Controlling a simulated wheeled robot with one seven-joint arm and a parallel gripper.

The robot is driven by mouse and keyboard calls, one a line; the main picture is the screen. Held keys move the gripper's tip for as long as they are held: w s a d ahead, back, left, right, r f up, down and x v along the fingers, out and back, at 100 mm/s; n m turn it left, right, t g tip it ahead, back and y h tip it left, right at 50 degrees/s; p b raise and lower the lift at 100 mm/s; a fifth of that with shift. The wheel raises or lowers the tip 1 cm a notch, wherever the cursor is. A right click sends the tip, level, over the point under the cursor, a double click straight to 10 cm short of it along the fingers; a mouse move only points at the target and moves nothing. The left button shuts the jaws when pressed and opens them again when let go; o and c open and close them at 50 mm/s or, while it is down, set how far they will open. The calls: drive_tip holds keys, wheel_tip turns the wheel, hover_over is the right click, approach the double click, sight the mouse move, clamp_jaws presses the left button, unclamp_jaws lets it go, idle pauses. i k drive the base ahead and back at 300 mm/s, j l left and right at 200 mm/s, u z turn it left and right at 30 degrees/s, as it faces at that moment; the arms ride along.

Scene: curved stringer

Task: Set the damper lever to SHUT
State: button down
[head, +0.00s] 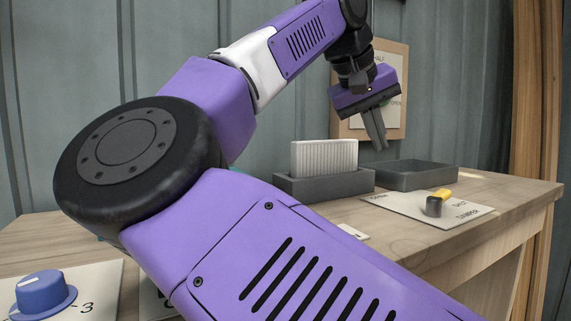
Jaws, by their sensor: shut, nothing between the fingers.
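The damper lever (437,203) stands on a white plate (468,222) at the right of the table. It has a dark round hub and a yellow tip pointing to the upper right. The plate carries the words OPEN at its left, SHUT at its right and DAMPER near the front edge. The lever's exact setting is hard to tell from this angle. My gripper (381,148) is shut and empty, pointing down. It is above and to the left of the lever in the picture, apart from it.
A grey holder with a white ribbed block (324,158) and a grey open tray (415,174) stand behind the plate. A blue knob (43,293) is at the front left. A framed board (395,75) hangs behind my gripper. My arm hides much of the table's middle.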

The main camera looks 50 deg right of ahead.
sight(434, 202)
drive_tip(key=k, duration=1)
